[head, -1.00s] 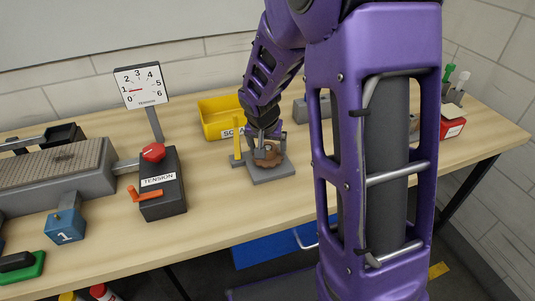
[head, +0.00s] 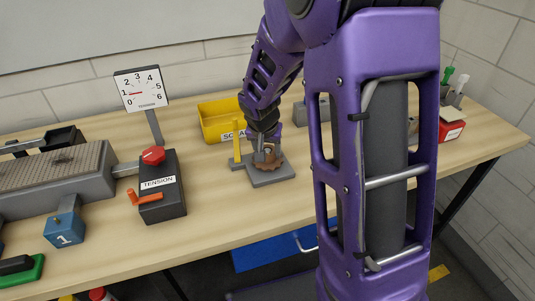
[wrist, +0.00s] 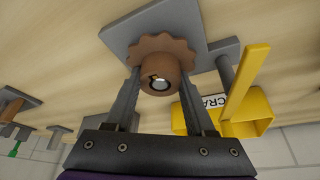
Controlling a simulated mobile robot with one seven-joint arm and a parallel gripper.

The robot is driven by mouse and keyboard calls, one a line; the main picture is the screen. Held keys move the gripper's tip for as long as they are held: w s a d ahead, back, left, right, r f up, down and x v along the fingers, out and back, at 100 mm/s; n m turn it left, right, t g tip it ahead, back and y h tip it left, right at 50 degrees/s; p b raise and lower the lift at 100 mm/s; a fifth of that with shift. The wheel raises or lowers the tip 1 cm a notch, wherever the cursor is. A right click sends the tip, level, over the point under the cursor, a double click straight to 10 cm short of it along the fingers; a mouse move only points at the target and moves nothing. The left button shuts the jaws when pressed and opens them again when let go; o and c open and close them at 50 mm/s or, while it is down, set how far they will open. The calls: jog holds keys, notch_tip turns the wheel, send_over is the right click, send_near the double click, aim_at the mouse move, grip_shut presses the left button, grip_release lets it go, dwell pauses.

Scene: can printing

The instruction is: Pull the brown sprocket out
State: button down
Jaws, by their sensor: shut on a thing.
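The brown sprocket (head: 270,164) sits at the grey base plate (head: 272,178) on the table; I cannot tell whether it touches the plate. In the wrist view the sprocket (wrist: 148,45) shows its toothed rim and a round hub with a silver shaft end (wrist: 159,83) in the middle. My gripper (head: 265,152) is at the sprocket from above, and in the wrist view my gripper (wrist: 160,82) has a finger on each side of the hub. It is shut on the sprocket.
The tension box (head: 160,185) and dial gauge (head: 141,88) stand to the left. Bare table lies in front of the plate.

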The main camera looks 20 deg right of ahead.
notch_tip(320, 180, up, 14)
jog(key=p, duration=0.2)
dwell(0.8)
